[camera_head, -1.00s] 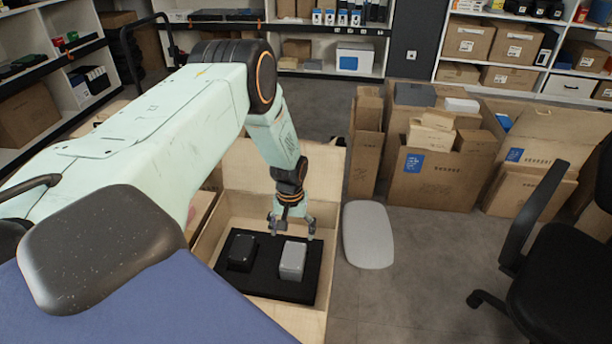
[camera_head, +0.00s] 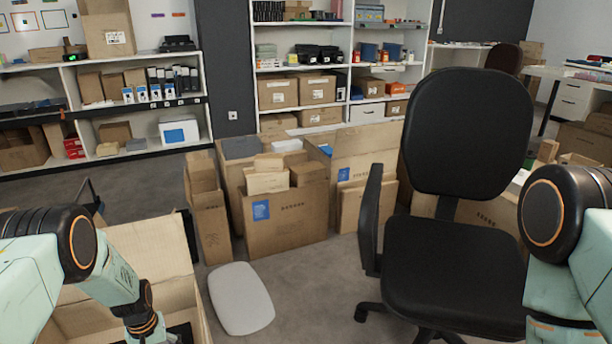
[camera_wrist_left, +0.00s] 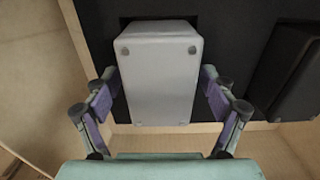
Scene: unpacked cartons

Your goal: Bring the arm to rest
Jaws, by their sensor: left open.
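My left gripper (camera_wrist_left: 158,80) is open in the left wrist view. Its two fingers stand to either side of a light grey box (camera_wrist_left: 160,70) with small round feet, with gaps between fingers and box. The box sits in a black foam insert (camera_wrist_left: 226,45). A black box (camera_wrist_left: 288,75) lies in the insert to the right. In the head view my left arm comes in at lower left over an open carton (camera_head: 150,245), and its fingers are cut off by the bottom edge. My right arm shows at the right edge, but its gripper is out of view.
A black office chair (camera_head: 450,270) stands right of centre, near my right arm. A white rounded panel (camera_head: 240,298) lies on the grey floor beside the carton. Several cartons (camera_head: 285,220) stand behind it. Shelves (camera_head: 190,110) line the back.

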